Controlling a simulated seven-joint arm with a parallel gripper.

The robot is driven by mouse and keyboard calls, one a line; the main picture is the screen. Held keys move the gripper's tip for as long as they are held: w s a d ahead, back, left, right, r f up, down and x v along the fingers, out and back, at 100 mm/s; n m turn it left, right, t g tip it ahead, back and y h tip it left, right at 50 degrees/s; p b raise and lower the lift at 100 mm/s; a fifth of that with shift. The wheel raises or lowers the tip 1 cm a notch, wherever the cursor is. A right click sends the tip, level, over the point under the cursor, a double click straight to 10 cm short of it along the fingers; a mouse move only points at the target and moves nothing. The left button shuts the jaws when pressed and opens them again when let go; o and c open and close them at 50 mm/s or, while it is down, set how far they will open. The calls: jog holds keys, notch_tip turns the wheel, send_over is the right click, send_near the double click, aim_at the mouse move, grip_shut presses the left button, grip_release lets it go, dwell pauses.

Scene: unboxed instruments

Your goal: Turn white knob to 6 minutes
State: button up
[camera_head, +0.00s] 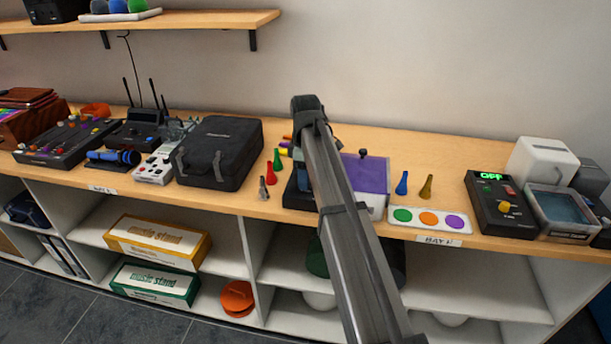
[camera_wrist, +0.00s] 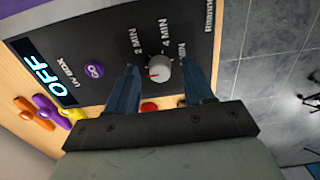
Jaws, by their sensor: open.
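The white knob (camera_wrist: 160,68) sits on a black panel (camera_wrist: 100,40) marked UV BOX in the wrist view. Its red mark points to the left, slightly down in the picture. Several MIN labels surround the knob; one reads 4 MIN, and another is partly hidden by a finger. A display (camera_wrist: 50,68) reads OFF. My gripper (camera_wrist: 162,76) is open, with one finger on each side of the knob and visible gaps between. In the head view my arm hides the knob and my gripper; part of the black panel (camera_head: 296,194) shows left of the arm.
A purple round button (camera_wrist: 94,69) lies on the panel. In the head view a purple-topped box (camera_head: 366,174) is right of my arm. A black case (camera_head: 219,150) is left and a black device (camera_head: 499,203) right.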

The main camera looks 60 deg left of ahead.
jog(key=shift+f, duration=0.15)
grip_shut()
dwell(0.5)
